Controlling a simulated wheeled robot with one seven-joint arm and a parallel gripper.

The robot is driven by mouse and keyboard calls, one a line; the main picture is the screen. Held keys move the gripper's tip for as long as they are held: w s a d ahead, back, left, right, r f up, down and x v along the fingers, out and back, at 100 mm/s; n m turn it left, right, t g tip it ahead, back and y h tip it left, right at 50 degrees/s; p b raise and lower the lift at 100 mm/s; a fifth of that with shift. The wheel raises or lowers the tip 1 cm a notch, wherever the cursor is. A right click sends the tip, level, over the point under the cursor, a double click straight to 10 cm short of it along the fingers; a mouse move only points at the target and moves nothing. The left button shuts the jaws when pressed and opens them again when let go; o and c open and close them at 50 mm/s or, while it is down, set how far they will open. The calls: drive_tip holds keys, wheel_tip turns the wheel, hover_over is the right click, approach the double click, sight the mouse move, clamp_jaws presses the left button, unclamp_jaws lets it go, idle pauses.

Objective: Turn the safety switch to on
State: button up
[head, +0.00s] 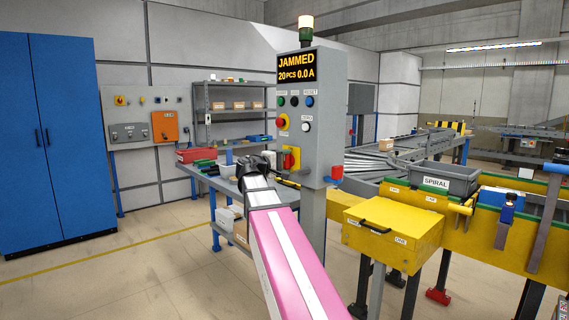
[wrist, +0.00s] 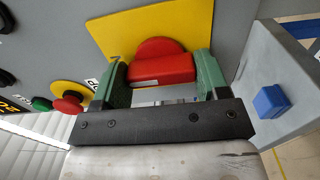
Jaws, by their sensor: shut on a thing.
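The safety switch is a red rotary handle on a yellow plate, on the lower part of the grey control post (head: 333,130). In the wrist view the red handle (wrist: 160,70) sits between the two green fingers of my gripper (wrist: 163,75), which is shut on it. The yellow plate (wrist: 115,32) shows behind it. The post's display (head: 297,66) reads "JAMMED", "20 PCS 0.0 A".
Above the switch are a red emergency button (head: 282,121) and several small buttons. A red part (head: 334,173) juts from the post's right side. A workbench (head: 225,179) stands behind, and a yellow conveyor box (head: 392,232) at the right. Floor at the left is clear.

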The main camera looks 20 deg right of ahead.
drive_tip(key=o, duration=0.9)
drive_tip(key=shift+o, duration=0.2)
drive_tip(key=v, duration=1.1)
wheel_tip(320, 180, down, 27)
drive_tip(key=s+g+y, duration=0.2)
drive_tip(key=y, duration=0.6)
drive_tip(key=s+a+f+m+g+y, duration=0.1)
drive_tip(key=s+a+f+y, duration=0.2)
drive_tip(key=f, duration=0.5)
drive_tip(key=s+a+f+m+g+y, duration=0.1)
drive_tip(key=s+a+f+y, duration=0.2)
drive_tip(key=s+f, duration=0.2)
drive_tip(key=s+a+f+m+g+y, duration=0.1)
drive_tip(key=s+f, duration=0.4)
drive_tip(key=f, duration=0.5)
drive_tip(key=shift+a+f+m+g+y, duration=0.35)
drive_tip(key=shift+a+g+y, duration=0.25)
drive_tip(key=shift+a+y, duration=0.45)
